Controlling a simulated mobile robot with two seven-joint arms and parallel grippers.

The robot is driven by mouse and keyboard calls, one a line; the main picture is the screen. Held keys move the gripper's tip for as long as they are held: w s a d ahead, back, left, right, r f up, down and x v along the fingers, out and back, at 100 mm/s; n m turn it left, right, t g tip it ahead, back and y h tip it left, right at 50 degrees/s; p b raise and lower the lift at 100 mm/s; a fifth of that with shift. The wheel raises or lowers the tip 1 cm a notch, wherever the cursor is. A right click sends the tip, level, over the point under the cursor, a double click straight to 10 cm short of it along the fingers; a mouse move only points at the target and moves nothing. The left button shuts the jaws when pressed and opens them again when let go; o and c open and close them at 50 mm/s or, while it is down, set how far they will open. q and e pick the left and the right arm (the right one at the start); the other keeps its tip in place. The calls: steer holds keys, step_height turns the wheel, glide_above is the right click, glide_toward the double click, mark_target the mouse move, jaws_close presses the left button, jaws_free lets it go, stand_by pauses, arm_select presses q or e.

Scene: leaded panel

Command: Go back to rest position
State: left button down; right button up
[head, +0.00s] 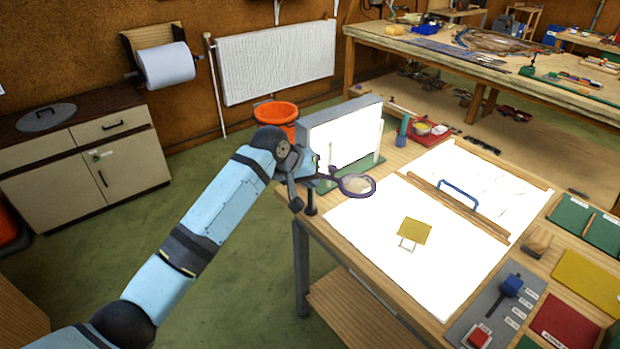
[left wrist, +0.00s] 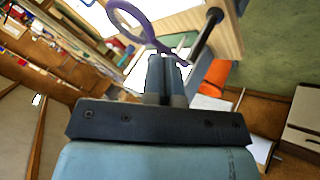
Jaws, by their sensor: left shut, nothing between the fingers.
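My left gripper (head: 308,174) is at the near left corner of the workbench, by the purple-rimmed magnifier (head: 357,186). In the left wrist view its two fingers (left wrist: 167,68) are together with nothing between them. The magnifier's purple ring (left wrist: 125,30) and its dark post (left wrist: 207,35) show just beyond the fingertips; I cannot tell whether they touch. A yellow square piece (head: 414,231) lies on the bright white panel (head: 370,255), above a small pale outlined square. My right gripper is not in view.
A white lit box (head: 340,133) on a green base stands behind the gripper. A wooden bar with a blue handle (head: 458,194) crosses the panel. An orange bucket (head: 276,114) stands behind; green floor is free at left.

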arm_select(q)
steer(key=s+a+f+t, duration=0.1)
steer(key=s+a+f, duration=0.2)
steer(key=s+f, duration=0.35)
steer(key=s+a+f+n+t, duration=0.1)
steer(key=s+a+f+t, duration=0.1)
steer(key=s+a+f, duration=0.45)
steer(key=s+a+f+t, duration=0.1)
steer(key=s+f, duration=0.3)
steer(key=f, duration=0.4)
steer(key=s+a+f+t+y, duration=0.1)
steer(key=s+a+f, duration=0.1)
steer(key=s+a, duration=0.4)
steer(key=s+a+f+m+t+y, duration=0.1)
steer(key=s+a, duration=0.5)
steer(key=s, duration=0.9)
step_height(320, 180, down, 2)
steer(key=shift+a+m+t+y, duration=0.2)
steer(key=shift+m+t+y, duration=0.1)
steer(key=shift+t+y, duration=0.2)
